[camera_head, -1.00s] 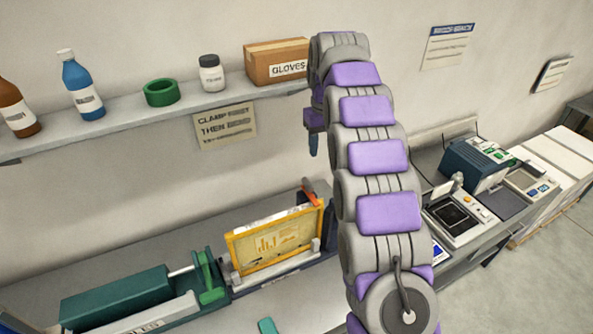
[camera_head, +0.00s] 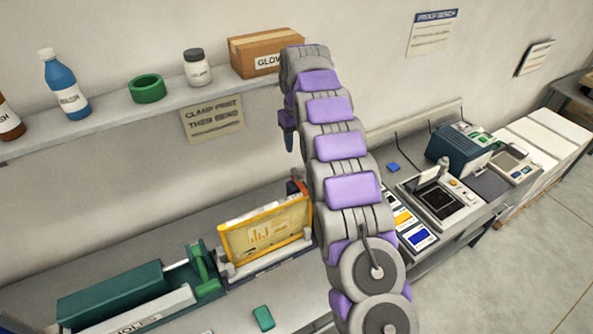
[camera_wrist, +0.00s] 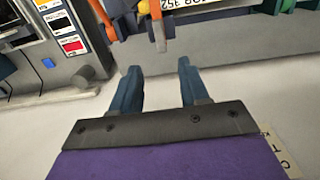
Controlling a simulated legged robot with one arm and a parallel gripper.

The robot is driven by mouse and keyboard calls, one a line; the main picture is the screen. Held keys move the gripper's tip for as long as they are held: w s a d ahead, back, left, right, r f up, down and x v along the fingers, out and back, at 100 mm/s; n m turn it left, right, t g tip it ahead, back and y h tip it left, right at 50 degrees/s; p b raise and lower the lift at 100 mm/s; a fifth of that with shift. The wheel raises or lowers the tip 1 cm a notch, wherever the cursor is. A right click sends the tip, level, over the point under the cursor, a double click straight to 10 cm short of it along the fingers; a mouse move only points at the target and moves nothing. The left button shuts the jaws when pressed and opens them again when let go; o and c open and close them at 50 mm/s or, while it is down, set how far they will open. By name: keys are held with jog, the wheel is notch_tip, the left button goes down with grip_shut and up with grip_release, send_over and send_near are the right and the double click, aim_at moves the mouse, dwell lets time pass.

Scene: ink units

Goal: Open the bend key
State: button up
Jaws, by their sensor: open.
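My gripper (camera_wrist: 159,66) is open and empty, with two dark blue fingers. In the wrist view an orange lever (camera_wrist: 158,32) lies just beyond the fingertips, roughly in line with the gap between them and not gripped. In the head view the red-orange lever (camera_head: 298,187) stands at the right end of a yellow frame (camera_head: 265,228) on the bench, partly behind my arm. It looks like the bend key, but no label on it can be read. In the head view one blue finger (camera_head: 289,140) hangs above the lever.
A green clamp (camera_head: 203,268) and dark green block (camera_head: 110,293) sit left of the frame. The shelf (camera_head: 110,122) above holds bottles, green tape and a cardboard box (camera_head: 262,54) near my arm. Colour cards and a device (camera_head: 441,202) lie to the right.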

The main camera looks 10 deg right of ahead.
aim_at(297, 172)
notch_tip(297, 172, down, 12)
jog(key=shift+f+p, duration=0.1)
jog(key=shift+p, duration=0.85)
grip_shut()
